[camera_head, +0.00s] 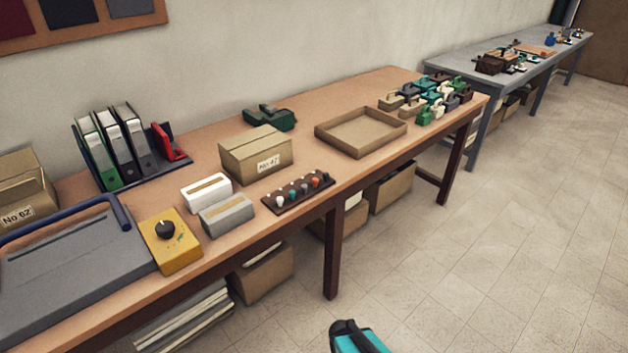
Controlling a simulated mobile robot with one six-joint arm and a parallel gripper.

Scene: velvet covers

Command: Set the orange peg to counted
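The dark peg board (298,193) lies near the front edge of the long wooden table. A row of small coloured pegs stands on it. The orange peg (315,182) is toward the board's right end, beside a greyish-purple peg (304,188). A teal peg (292,195) and a white peg (280,201) stand further left. Any markings on the board are too small to read, so I cannot tell which setting is counted. My gripper's fingers are not in view.
An empty shallow tray (361,150) is behind right. A yellow dial box (170,241) is further left.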

